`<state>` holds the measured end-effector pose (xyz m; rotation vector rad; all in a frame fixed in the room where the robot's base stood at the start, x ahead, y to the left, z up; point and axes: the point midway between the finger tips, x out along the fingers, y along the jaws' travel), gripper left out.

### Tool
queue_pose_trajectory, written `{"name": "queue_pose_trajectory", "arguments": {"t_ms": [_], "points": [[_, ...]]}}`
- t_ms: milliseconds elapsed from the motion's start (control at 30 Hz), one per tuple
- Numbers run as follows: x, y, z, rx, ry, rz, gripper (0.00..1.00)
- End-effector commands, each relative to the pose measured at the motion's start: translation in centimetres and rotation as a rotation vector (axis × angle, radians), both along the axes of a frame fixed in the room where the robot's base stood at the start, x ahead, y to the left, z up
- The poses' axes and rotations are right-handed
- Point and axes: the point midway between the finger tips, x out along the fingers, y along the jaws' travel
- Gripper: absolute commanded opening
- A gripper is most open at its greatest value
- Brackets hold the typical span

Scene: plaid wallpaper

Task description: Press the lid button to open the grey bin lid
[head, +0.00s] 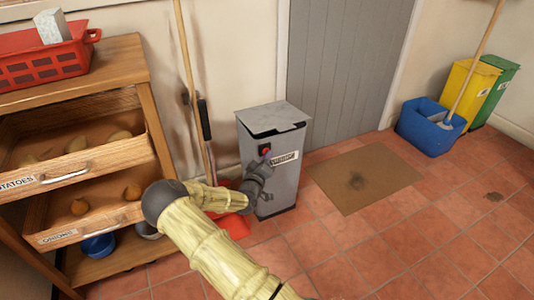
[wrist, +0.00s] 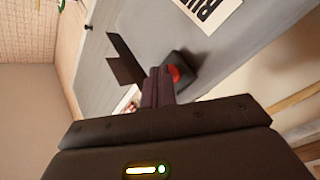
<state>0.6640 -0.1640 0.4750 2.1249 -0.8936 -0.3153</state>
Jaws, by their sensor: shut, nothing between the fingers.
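The grey bin (head: 283,185) stands upright on the tiled floor beside the grey door. Its lid (head: 273,115) lies over the top, with a dark gap under its front edge. The red lid button (head: 265,150) sits in a dark housing high on the bin's front, left of a white label. My gripper (head: 266,161) is just below and in front of the button. In the wrist view, my shut, empty gripper (wrist: 159,72) has its tips right beside the red button (wrist: 175,74) and partly covers it. I cannot tell whether they touch.
A wooden rack (head: 150,110) with drawers and a red crate (head: 45,58) stands at left. A broom and a red dustpan (head: 233,226) are left of the bin. A brown mat (head: 362,178) lies to its right. A blue bucket (head: 428,128) stands farther right.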

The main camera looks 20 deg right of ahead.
Motion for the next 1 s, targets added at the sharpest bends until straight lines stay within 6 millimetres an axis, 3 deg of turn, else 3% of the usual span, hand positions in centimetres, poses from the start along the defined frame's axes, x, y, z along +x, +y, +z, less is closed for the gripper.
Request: {"name": "queue_pose_trajectory", "arguments": {"t_ms": [433, 1000], "points": [[0.1, 0.0, 0.1, 0.0, 0.0, 0.001, 0.0], [-1.7, 0.0, 0.0, 0.0, 0.0, 0.001, 0.0]]}}
